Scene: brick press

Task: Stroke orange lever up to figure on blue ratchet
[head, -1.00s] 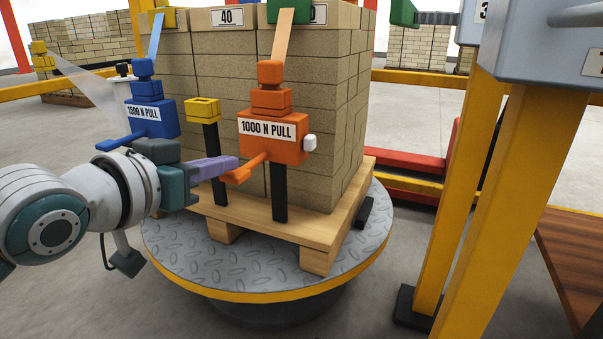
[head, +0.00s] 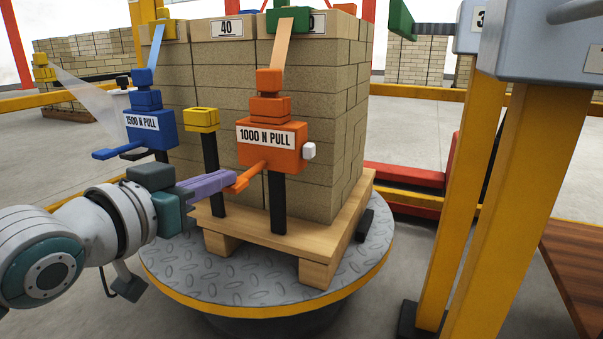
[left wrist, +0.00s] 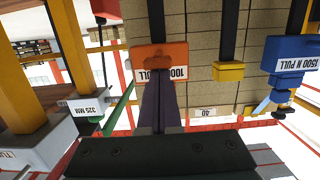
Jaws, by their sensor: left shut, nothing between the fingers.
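The orange ratchet (head: 272,143), labelled "1000 N PULL", stands on a black post at the front of the brick stack. Its orange lever (head: 250,177) slopes down to the left. My left gripper (head: 232,178) is shut and empty, its purple fingertips at the lever's outer end; I cannot tell whether they touch. In the left wrist view the fingers (left wrist: 158,105) point at the orange ratchet (left wrist: 165,60), which appears upside down. The blue ratchet (head: 150,128), labelled "1500 N PULL", stands to the left with its blue lever (head: 118,150) sticking out left. My right gripper is not in view.
The brick stack (head: 320,120) stands on a wooden pallet (head: 262,240) on a round turntable (head: 200,270). A yellow block on a post (head: 202,118) stands between the ratchets. Yellow press columns (head: 500,200) rise at the right.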

